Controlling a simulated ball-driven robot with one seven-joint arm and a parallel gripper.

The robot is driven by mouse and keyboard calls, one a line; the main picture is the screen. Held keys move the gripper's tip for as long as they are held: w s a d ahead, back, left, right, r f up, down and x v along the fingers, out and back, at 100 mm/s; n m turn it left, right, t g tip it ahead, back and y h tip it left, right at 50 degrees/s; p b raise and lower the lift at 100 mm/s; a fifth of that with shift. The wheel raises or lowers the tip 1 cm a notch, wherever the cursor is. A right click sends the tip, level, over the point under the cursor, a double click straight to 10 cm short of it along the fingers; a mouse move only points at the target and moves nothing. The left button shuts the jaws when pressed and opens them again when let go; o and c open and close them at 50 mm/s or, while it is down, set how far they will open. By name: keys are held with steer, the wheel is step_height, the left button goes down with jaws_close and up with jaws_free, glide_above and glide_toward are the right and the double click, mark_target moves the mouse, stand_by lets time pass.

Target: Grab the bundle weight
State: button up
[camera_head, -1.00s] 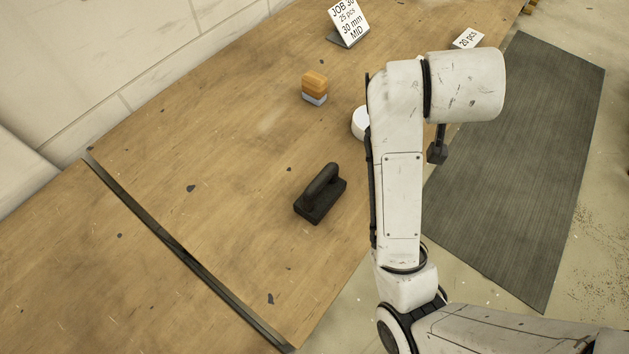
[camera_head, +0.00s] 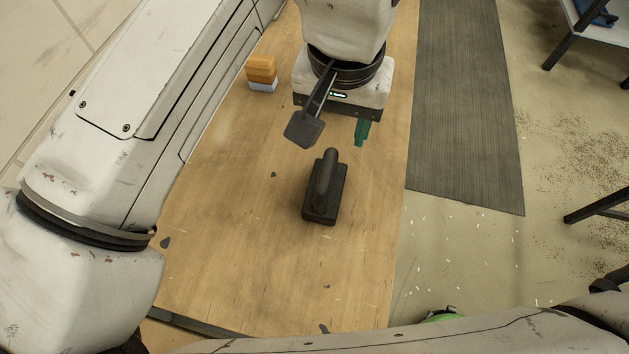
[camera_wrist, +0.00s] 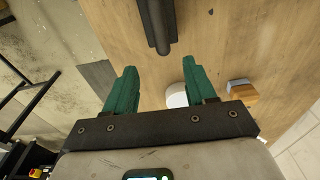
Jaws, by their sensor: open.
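The bundle weight (camera_head: 322,203) is a dark block with a rounded bar handle. It stands upright on the wooden table, in the middle of the head view. In the wrist view part of the weight (camera_wrist: 158,28) shows at the top edge, cut off by the frame. My gripper (camera_wrist: 160,66) has two teal fingers spread apart with nothing between them. In the head view one teal finger of my gripper (camera_head: 361,134) shows above and slightly right of the weight in the picture, apart from it. The other finger is hidden there.
An orange block with a pale base (camera_head: 261,74) stands behind, left of my gripper; it also shows in the wrist view (camera_wrist: 241,92). A white round thing (camera_wrist: 176,97) lies on the table (camera_head: 240,215), hidden in the head view. A dark mat (camera_head: 462,110) lies on the floor at right.

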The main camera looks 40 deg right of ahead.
mark_target(327, 169)
steer(key=shift+s+a+f+g+y, duration=0.15)
steer(key=shift+s+a+f+y, duration=0.05)
steer(key=shift+a, duration=0.35)
steer(key=shift+s+a+f+g+y, duration=0.15)
steer(key=shift+a+y, duration=0.05)
steer(key=shift+a, duration=0.35)
step_height(327, 169, down, 11)
steer(key=shift+s+r+b, duration=0.1)
steer(key=shift+r+b, duration=0.1)
steer(key=shift+b, duration=0.3)
jaws_close()
steer(key=shift+r, duration=0.1)
stand_by(0.4)
